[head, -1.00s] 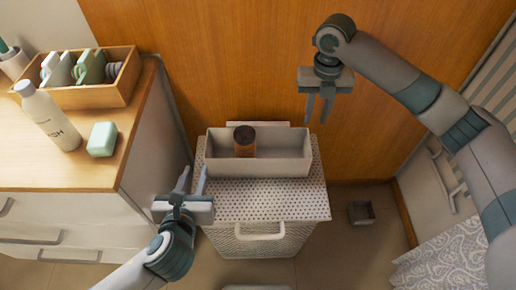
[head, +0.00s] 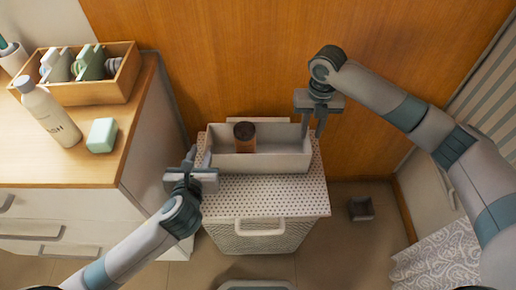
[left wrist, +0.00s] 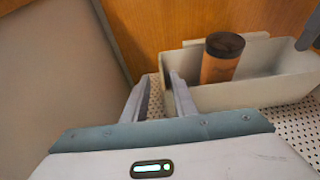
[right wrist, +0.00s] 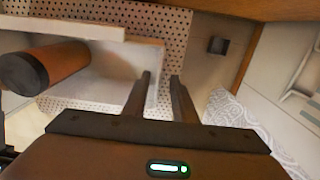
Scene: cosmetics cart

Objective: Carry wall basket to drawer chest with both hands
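The wall basket (head: 270,162) is a long grey-white open box on top of a wicker hamper, with a brown dark-topped cylinder (head: 244,138) standing inside. My left gripper (head: 198,157) is open at the basket's left end; in the left wrist view its fingers (left wrist: 160,95) are apart, the right one close to the end wall. My right gripper (head: 313,130) is open above the basket's right end; in the right wrist view its fingers (right wrist: 160,90) stand on either side of the end wall. Contact cannot be told. The drawer chest (head: 60,172) stands at left with a wooden top.
On the chest are a wooden organiser (head: 98,92), a white bottle (head: 48,115) and a green block (head: 102,135). The chest top's front left is clear. The hamper (head: 262,236) has a dotted lid. A wooden wall stands behind.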

